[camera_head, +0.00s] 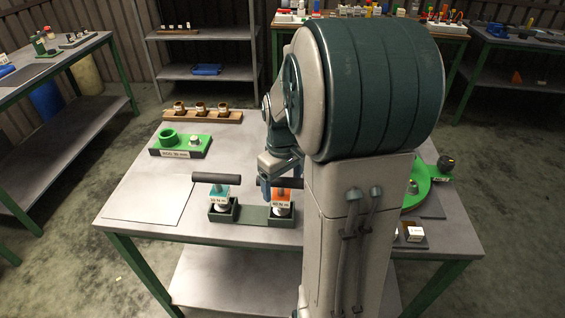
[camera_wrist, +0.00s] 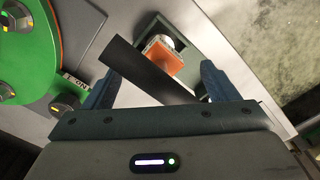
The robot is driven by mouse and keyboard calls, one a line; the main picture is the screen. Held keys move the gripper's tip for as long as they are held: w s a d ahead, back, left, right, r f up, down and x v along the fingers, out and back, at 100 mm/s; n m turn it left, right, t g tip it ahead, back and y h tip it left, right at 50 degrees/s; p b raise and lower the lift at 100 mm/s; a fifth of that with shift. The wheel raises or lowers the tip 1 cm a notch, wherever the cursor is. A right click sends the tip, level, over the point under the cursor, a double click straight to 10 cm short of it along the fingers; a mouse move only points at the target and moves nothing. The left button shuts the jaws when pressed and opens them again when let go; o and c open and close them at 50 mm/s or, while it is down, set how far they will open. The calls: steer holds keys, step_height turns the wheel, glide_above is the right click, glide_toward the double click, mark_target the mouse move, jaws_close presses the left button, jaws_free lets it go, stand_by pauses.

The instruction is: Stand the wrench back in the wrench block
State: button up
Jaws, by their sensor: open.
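The wrench block (camera_head: 254,215) is a low dark green base with a raised pocket at each end. A wrench with a black bar handle and an orange body (camera_head: 281,196) stands upright at the right pocket. A similar wrench with a teal body (camera_head: 219,192) stands at the left pocket. My gripper (camera_head: 279,186) is at the orange wrench's handle, partly hidden by my arm. In the wrist view, my gripper (camera_wrist: 155,88) is open, with the black handle (camera_wrist: 148,70) slanting between its fingers. The orange body (camera_wrist: 162,56) shows beyond the handle.
A green holder (camera_head: 181,145) and a wooden rack (camera_head: 201,116) with several brown cups stand behind left. A round green plate (camera_head: 417,186) and a small block with a white cube (camera_head: 413,234) are at the right.

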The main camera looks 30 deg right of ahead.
step_height(320, 180, up, 9)
steer(key=shift+f, duration=0.2)
steer(key=s+a+f+m+t, duration=0.1)
steer(key=s+a+m+t, duration=0.1)
steer(key=s+a, duration=1)
steer(key=shift+f+t, duration=0.4)
steer(key=shift+t, duration=0.1)
steer(key=shift+s, duration=0.1)
